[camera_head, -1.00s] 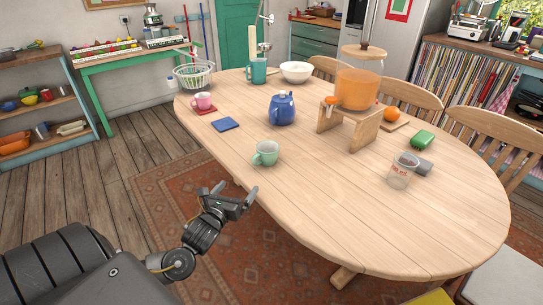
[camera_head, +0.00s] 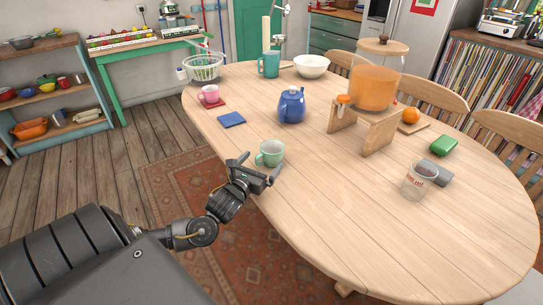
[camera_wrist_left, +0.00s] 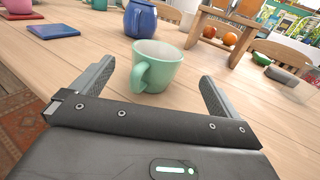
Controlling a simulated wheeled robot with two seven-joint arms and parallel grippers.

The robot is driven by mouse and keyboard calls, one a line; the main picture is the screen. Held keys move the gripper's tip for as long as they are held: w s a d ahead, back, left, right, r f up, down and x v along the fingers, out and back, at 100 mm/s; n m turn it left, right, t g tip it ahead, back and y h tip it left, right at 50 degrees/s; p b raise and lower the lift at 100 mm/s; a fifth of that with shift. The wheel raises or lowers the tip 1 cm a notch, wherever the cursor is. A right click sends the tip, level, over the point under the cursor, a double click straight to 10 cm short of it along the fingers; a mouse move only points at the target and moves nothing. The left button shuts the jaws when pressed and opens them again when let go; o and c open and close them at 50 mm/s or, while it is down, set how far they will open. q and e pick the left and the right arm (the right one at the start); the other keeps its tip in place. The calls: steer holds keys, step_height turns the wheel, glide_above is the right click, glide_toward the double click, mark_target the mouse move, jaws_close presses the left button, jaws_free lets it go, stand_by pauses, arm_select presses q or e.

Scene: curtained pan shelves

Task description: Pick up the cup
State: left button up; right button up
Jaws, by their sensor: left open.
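A light green cup (camera_head: 270,153) stands upright on the wooden table near its front left edge. In the left wrist view the cup (camera_wrist_left: 157,66) sits just ahead of my open fingers, centred between them, with its handle facing toward me and to the left. My left gripper (camera_head: 259,167) is open and empty at the table edge, close to the cup on its near side. It also shows in the left wrist view (camera_wrist_left: 155,88), with one finger on each side. My right gripper is not in view.
Behind the cup are a blue teapot (camera_head: 292,106), a blue coaster (camera_head: 231,119) and a pink cup (camera_head: 209,94) on a red coaster. An orange drink dispenser (camera_head: 374,88) on a wooden stand is farther right. A clear measuring cup (camera_head: 419,180) stands right. The front table is clear.

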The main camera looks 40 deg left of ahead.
mark_target(266, 155)
arm_select(q)
steer(key=shift+w+a+f, duration=0.1)
steer(key=shift+w+a, duration=0.15)
steer(key=shift+w, duration=0.65)
steer(key=shift+w+a+r, duration=0.1)
steer(key=shift+w+a, duration=0.15)
steer(key=shift+w, duration=0.7)
steer(key=shift+w+a+f, duration=0.1)
steer(key=shift+w+a, duration=0.15)
steer(key=shift+w, duration=0.65)
steer(key=shift+c, duration=0.3)
steer(key=c, duration=1)
steer(key=shift+c, duration=0.2)
